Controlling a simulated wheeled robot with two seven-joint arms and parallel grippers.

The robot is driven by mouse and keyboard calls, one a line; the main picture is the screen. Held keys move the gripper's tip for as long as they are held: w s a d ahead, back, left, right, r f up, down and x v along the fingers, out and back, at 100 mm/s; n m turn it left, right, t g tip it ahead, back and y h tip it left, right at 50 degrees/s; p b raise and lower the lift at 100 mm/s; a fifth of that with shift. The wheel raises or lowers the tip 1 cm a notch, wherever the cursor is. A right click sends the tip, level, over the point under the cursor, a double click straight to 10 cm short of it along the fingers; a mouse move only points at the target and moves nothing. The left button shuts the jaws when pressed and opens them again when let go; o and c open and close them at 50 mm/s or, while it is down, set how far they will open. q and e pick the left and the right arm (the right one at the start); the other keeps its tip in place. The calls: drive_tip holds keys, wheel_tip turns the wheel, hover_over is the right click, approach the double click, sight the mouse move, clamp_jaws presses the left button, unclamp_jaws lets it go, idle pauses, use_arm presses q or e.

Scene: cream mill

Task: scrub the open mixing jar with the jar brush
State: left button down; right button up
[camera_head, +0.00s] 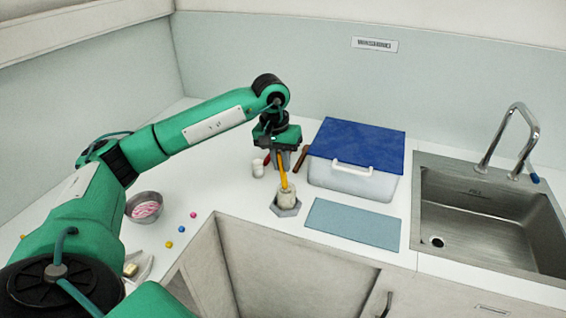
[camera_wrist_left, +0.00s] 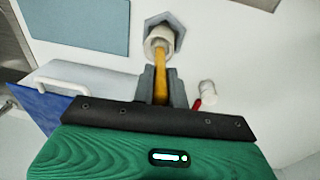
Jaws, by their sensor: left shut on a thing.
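The jar brush (camera_head: 283,179) has a yellow handle and slants down to the mouth of the open mixing jar (camera_head: 287,200). My left gripper (camera_head: 281,163) is shut on the handle above the jar. The jar is small and cream-white and stands upright on a grey hexagonal base (camera_head: 276,208). In the left wrist view the brush handle (camera_wrist_left: 161,64) runs from between my fingers (camera_wrist_left: 161,80) to the jar (camera_wrist_left: 152,40), on its base (camera_wrist_left: 178,28). The bristles are hidden, apparently inside the jar. My right gripper is not in view.
A clear bin with a blue lid (camera_head: 356,143) stands close right of the gripper. A small white container (camera_head: 258,168) is to its left. A blue-grey mat (camera_head: 352,224), a sink (camera_head: 480,215), a metal bowl (camera_head: 133,212) with pink contents and small coloured balls also show.

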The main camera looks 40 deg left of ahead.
use_arm(q)
drive_tip(key=shift+s+a+r, duration=0.1)
drive_tip(key=shift+s+r, duration=0.2)
drive_tip(key=shift+r, duration=0.05)
drive_tip(key=shift+w+d+f+b, duration=0.25)
drive_tip(key=shift+d+f+b, duration=0.4)
drive_tip(key=shift+f, duration=0.2)
drive_tip(key=shift+a+r+b, duration=0.15)
drive_tip(key=shift+a+b, duration=0.15)
drive_tip(key=shift+a, duration=0.3)
drive_tip(key=shift+s+f, duration=0.2)
drive_tip(key=shift+r+p, duration=2.6)
drive_tip(key=shift+r, duration=2.7)
drive_tip(key=shift+f, duration=0.1)
